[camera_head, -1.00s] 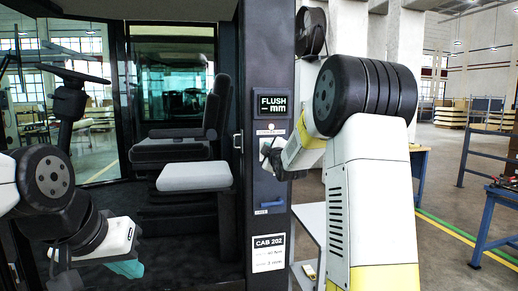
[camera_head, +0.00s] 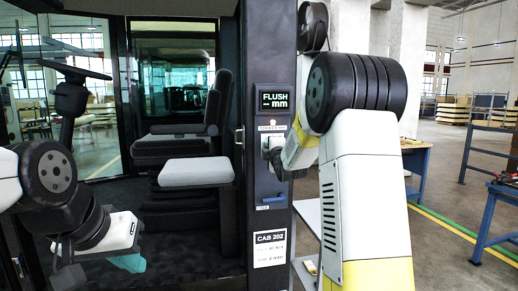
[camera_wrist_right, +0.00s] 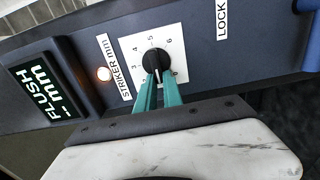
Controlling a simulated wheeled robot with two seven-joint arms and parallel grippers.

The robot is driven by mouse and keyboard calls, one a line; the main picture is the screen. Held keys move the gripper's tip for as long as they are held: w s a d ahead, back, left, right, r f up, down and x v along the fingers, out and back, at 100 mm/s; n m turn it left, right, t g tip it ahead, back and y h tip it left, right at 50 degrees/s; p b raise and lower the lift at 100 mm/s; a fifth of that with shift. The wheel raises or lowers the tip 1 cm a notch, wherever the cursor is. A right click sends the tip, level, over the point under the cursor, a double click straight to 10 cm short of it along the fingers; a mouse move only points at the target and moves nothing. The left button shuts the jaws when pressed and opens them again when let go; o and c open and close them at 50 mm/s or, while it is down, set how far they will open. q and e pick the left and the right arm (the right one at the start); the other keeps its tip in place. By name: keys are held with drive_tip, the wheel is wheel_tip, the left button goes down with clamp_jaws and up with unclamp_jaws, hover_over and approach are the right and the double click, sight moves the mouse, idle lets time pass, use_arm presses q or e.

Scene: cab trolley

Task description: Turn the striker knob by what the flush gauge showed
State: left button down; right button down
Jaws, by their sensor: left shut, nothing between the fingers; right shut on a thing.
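The striker knob (camera_wrist_right: 156,62) is black and round on a white dial plate (camera_wrist_right: 177,42) in the right wrist view. The figures 3, 4, 5 and 6 show around it; I cannot clearly tell where its pointer stands. My right gripper (camera_wrist_right: 157,80) is shut on the knob with its teal fingers. In the head view, my right gripper (camera_head: 270,157) is at the door post, mostly hiding the knob. The flush gauge display (camera_head: 273,101) reads FLUSH and a dash before mm, with no number. My left gripper (camera_head: 130,264) is shut and empty at lower left.
The dark post (camera_head: 265,215) carries a small lit lamp (camera_wrist_right: 104,74), a blue handle (camera_head: 271,199) and a CAB 202 label (camera_head: 269,249). The cab seat (camera_head: 195,171) and steering wheel (camera_head: 73,72) are left of the post. A blue bench (camera_head: 415,160) stands behind my right arm.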

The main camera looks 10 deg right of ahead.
drive_tip(key=shift+f, duration=0.1)
drive_tip(key=c, duration=1.5)
unclamp_jaws()
drive_tip(key=s, duration=0.7)
drive_tip(key=shift+s+d, duration=0.1)
drive_tip(key=shift+s, duration=0.3)
drive_tip(key=s+a+f+m+g, duration=0.2)
drive_tip(key=s+m, duration=0.4)
drive_tip(key=s, duration=0.6)
drive_tip(key=s+a+f+m+g+y, duration=0.1)
drive_tip(key=s+f+m+g, duration=0.3)
drive_tip(key=s, duration=0.8)
drive_tip(key=s+a+f+m+g, duration=0.2)
drive_tip(key=s+m+g, duration=0.3)
drive_tip(key=s, duration=0.7)
drive_tip(key=shift+s+a+f+m+g+y, duration=0.2)
drive_tip(key=shift+f+m, duration=0.2)
drive_tip(key=shift+m, duration=0.3)
drive_tip(key=shift+s+a+f+m+g+y, duration=0.1)
drive_tip(key=shift+a+f+m+g, duration=0.2)
drive_tip(key=shift+m, duration=0.4)
